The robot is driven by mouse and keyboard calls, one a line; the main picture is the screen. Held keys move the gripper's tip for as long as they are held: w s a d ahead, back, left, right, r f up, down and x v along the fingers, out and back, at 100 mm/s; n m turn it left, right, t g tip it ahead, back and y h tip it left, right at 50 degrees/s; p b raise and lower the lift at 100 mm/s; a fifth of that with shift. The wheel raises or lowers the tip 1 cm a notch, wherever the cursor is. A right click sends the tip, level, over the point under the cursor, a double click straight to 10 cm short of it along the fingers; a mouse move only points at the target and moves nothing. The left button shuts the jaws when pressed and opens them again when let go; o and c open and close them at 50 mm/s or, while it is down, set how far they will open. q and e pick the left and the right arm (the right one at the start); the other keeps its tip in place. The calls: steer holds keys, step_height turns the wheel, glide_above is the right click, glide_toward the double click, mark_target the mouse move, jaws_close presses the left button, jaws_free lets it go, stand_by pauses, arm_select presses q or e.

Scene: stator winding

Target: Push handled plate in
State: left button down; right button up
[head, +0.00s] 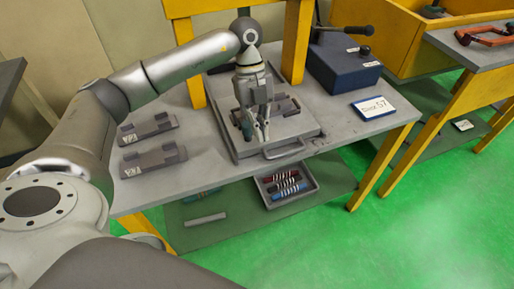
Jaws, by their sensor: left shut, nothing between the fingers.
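The handled plate (305,130) is a flat grey plate on the table, with a bar handle (284,149) at its front edge. The plate's front lies near the table's front edge. My left gripper (257,138) points down over the left front part of the plate, behind and left of the handle. It is shut with nothing between its fingers. Whether its tips touch the plate, I cannot tell. A dark grey fixture part (285,108) sits on the plate, partly hidden behind the gripper. My right gripper is not in view.
Two dark grey brackets (150,128) (154,161) lie on the table (215,172) to the left. A blue box (343,70) with a lever and a sign reading 57 (373,107) stand right. A tray (264,197) of coloured parts is on the shelf below.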

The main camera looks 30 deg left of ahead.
arm_select(q)
steer(key=f, duration=0.3)
steer(key=f+p, duration=0.1)
steer(key=f, duration=0.2)
steer(key=f+p, duration=0.1)
steer(key=f, duration=0.2)
steer(key=shift+s+d, duration=0.2)
steer(key=shift+s, duration=0.15)
steer(key=shift+w+a+f, duration=0.15)
steer(key=shift+w+a, duration=0.4)
steer(key=shift+a, duration=0.15)
steer(key=shift+p, duration=0.3)
